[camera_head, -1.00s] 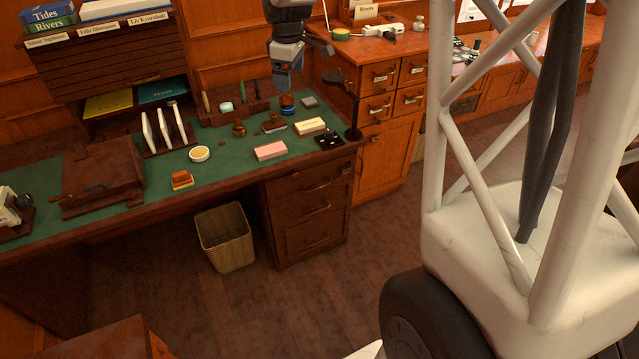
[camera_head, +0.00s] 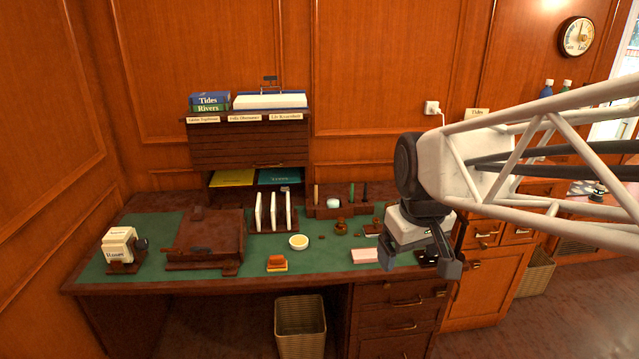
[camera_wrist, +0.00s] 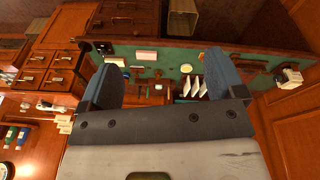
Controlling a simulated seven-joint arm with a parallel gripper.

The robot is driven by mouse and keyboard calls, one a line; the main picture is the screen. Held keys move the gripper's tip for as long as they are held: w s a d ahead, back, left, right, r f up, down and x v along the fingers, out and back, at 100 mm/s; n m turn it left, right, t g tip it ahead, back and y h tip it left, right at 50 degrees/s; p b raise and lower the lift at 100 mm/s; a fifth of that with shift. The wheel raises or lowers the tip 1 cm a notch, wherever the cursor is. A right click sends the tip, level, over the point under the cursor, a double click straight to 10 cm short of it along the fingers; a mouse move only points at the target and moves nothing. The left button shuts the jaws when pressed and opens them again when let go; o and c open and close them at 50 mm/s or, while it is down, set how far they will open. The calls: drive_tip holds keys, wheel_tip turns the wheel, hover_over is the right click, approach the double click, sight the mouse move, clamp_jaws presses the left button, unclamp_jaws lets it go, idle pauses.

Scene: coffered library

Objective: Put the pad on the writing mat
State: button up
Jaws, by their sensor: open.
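A pink-and-white block (camera_head: 366,256), which looks like a paper pad, lies flat near the front right of the green mat (camera_head: 335,262) covering the desk top. It also shows in the wrist view (camera_wrist: 146,56). A small dark flat item (camera_head: 373,230) lies behind it. I cannot tell for certain which of them the task calls the pad. My gripper (camera_head: 418,263) appears in front of the desk's right end, fingers spread and empty. In the wrist view my gripper (camera_wrist: 166,78) has clear space between its fingers. It hides part of the mat's right end.
A round yellow-topped tin (camera_head: 298,242), an orange block (camera_head: 277,263), a white upright rack (camera_head: 272,212) and a dark brown box (camera_head: 205,240) stand on the desk. A labelled block (camera_head: 119,245) is at far left. A wicker basket (camera_head: 300,327) stands below.

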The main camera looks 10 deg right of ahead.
drive_tip(key=s+a+f+m, duration=0.2)
drive_tip(key=s+f, duration=0.1)
drive_tip(key=s, duration=0.8)
drive_tip(key=shift+m, duration=0.4)
